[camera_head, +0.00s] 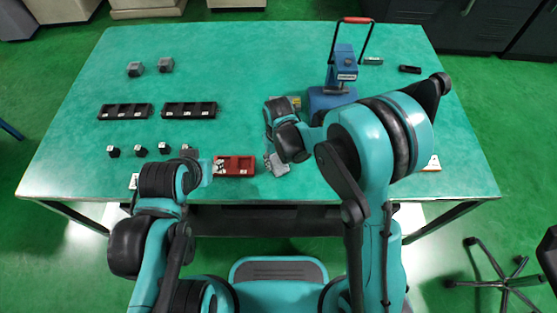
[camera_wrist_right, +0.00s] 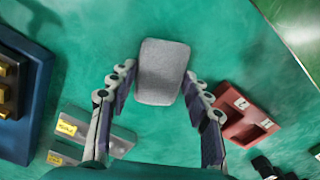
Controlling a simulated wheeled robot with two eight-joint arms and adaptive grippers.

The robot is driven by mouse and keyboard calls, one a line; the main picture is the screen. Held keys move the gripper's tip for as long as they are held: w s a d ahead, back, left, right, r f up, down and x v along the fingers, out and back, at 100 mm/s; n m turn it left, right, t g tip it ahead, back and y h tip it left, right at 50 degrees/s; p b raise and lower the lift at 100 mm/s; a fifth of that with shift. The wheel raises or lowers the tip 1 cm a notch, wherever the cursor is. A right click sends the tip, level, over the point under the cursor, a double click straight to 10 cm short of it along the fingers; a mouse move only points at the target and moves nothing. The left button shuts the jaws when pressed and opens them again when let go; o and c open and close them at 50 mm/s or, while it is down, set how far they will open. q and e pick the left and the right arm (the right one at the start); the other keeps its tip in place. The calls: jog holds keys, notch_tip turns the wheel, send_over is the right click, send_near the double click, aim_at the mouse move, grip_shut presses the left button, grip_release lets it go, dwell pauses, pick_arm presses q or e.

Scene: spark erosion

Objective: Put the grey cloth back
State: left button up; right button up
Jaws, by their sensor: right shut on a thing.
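The grey cloth (camera_wrist_right: 162,72) is a rounded grey pad in the right wrist view, between the two fingers of my right gripper (camera_wrist_right: 157,84). My right gripper is shut on it. In the head view the grey cloth (camera_head: 281,166) shows small, just right of the red tray, below my right wrist, which partly hides the fingers. I cannot tell whether it is lifted off the table. My left gripper (camera_head: 217,167) is at the left end of the red tray; its fingers are too small to read.
The red tray (camera_wrist_right: 234,106) lies beside the cloth. A blue press (camera_head: 345,67) with a red handle stands behind my right arm. Grey blocks with yellow labels (camera_wrist_right: 115,136) lie near its base. Black trays (camera_head: 125,111) and small blocks are at left. The back middle of the table is clear.

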aim_at(278, 162)
jog(key=o, duration=1.1)
jog(key=shift+r+p, duration=0.25)
jog(key=shift+p, duration=0.05)
notch_tip(278, 162, up, 12)
jog(key=p, duration=0.4)
jog(key=s+d+r+m+t, duration=0.2)
jog(key=s+d+r, duration=0.3)
jog(key=d, duration=0.4)
jog(key=s+d+r+m+t, duration=0.2)
jog(key=s+d+r+t, duration=0.3)
jog(key=s+d, duration=0.2)
jog(key=shift+d+r+m, duration=0.2)
jog(key=shift+d+m, duration=0.1)
jog(key=shift+d, duration=0.6)
